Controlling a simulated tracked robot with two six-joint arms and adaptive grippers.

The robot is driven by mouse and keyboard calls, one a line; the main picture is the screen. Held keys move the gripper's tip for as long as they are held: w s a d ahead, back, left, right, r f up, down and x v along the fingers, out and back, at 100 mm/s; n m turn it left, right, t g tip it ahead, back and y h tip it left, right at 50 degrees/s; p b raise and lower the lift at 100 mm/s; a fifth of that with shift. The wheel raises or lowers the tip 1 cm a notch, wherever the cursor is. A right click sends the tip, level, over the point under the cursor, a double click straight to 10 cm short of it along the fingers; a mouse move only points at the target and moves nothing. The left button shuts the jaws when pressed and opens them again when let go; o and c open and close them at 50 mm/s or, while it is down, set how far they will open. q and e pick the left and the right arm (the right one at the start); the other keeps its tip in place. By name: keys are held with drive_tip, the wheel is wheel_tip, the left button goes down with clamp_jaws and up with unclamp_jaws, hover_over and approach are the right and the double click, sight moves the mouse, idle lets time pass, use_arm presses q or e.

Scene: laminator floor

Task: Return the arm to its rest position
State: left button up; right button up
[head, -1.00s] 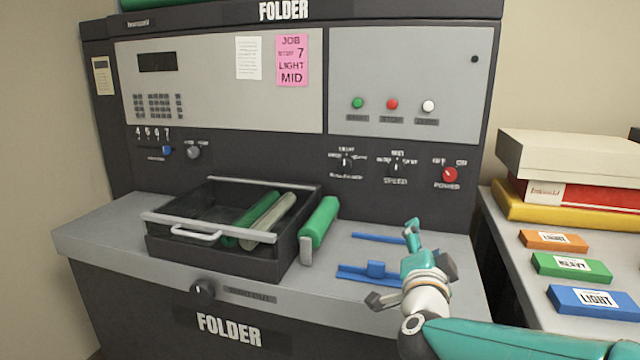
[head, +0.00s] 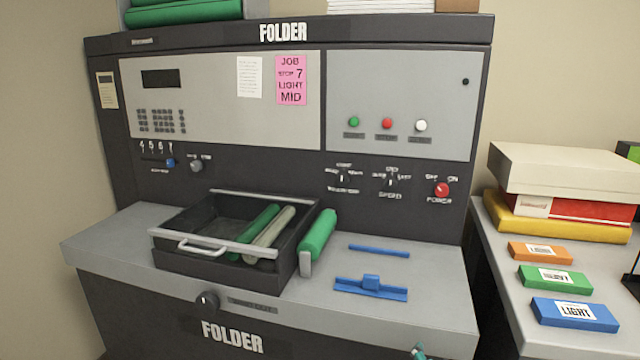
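The folder machine (head: 400,105) fills the middle of the head view. A small teal and grey tip of my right arm (head: 418,352) shows at the bottom edge, in front of the machine's ledge. Too little of it shows to tell the state of its fingers. My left gripper is out of view. On the ledge, an open black drawer (head: 175,258) holds green and pale rollers (head: 256,230). A green roller (head: 319,235) rests at the drawer's right side. A blue bar (head: 379,251) and a blue bracket (head: 371,287) lie to its right.
At right, a side table (head: 505,290) bears stacked boxes (head: 548,168) and orange (head: 540,252), green (head: 554,279) and blue (head: 574,314) labelled packs. The ledge (head: 435,290) is clear around the blue parts. The red power knob (head: 441,190) is on the machine's front.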

drive_tip(key=s+a+f+n+g+y+p, duration=0.2)
drive_tip(key=s+f+n+g, duration=0.1)
drive_tip(key=s+f, duration=0.65)
use_arm(q)
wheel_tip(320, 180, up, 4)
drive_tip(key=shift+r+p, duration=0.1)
drive_tip(key=shift+p, duration=0.4)
use_arm(e)
drive_tip(key=s+a+f+n+g+y, duration=0.1)
drive_tip(key=s+a+f+g+y, duration=0.1)
drive_tip(key=s, duration=0.5)
drive_tip(key=s+a+f+n+g+y, duration=0.1)
drive_tip(key=s+a+f+n+g, duration=0.1)
drive_tip(key=s, duration=0.5)
drive_tip(key=s+a+f+n+g+y, duration=0.1)
drive_tip(key=s+a+f+g+y, duration=0.1)
drive_tip(key=s+a+f+g, duration=0.2)
drive_tip(key=s+a+f, duration=0.2)
drive_tip(key=s, duration=0.2)
drive_tip(key=shift+n+y, duration=0.3)
drive_tip(key=shift+n, duration=0.1)
